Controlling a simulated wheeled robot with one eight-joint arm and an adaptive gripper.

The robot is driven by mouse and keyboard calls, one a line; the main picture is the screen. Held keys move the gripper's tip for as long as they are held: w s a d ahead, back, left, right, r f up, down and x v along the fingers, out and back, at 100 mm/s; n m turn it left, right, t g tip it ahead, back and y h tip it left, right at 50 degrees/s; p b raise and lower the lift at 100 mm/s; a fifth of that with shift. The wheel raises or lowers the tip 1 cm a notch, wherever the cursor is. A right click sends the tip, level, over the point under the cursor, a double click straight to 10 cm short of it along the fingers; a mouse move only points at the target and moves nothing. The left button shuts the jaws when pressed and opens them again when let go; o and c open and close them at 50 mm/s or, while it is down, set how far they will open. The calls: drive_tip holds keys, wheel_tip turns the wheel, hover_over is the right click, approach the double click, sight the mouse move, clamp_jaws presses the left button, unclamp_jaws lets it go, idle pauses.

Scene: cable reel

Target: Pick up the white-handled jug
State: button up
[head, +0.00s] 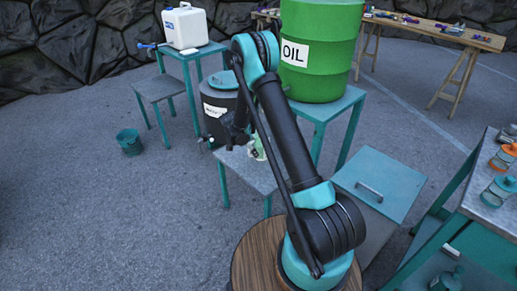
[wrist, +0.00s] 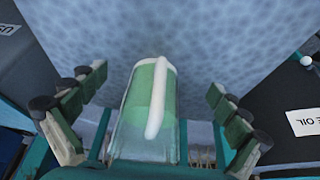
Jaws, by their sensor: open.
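The white-handled jug (wrist: 135,128) is a clear, greenish vessel with a white handle (wrist: 157,100) facing the wrist camera. In the head view the jug (head: 257,149) is a small pale green shape on a low grey-topped stand (head: 243,171), partly hidden by my arm. My gripper (wrist: 157,88) is open, with one dark-tipped finger on each side of the jug and visible gaps to both. In the head view my gripper (head: 236,132) is small and dark, close to the jug. How far the fingers are above or beyond the jug is hard to tell.
A dark labelled drum (head: 215,95) stands close behind the low stand. A green OIL barrel (head: 318,70) is on a teal stand at its right. A lidded teal box (head: 380,182) and a workbench (head: 490,200) are further right. A bucket (head: 130,142) is on the open floor at left.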

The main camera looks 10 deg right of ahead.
sight(255, 147)
drive_tip(key=shift+w+d, duration=0.55)
drive_tip(key=shift+d, duration=0.3)
drive_tip(key=shift+w+d, duration=0.5)
drive_tip(key=shift+d, duration=0.3)
drive_tip(key=shift+w+d+f, duration=0.2)
drive_tip(key=shift+w+d, duration=0.25)
drive_tip(key=shift+d, duration=0.2)
drive_tip(key=shift+w+d+f, duration=0.15)
drive_tip(key=shift+w+d, duration=0.25)
drive_tip(key=shift+d, duration=0.3)
drive_tip(key=shift+w+d+f, duration=0.2)
drive_tip(key=shift+w+d, duration=0.25)
drive_tip(key=shift+d, duration=0.2)
drive_tip(key=shift+c, duration=0.2)
drive_tip(key=c, duration=1.7)
drive_tip(key=shift+c, duration=0.6)
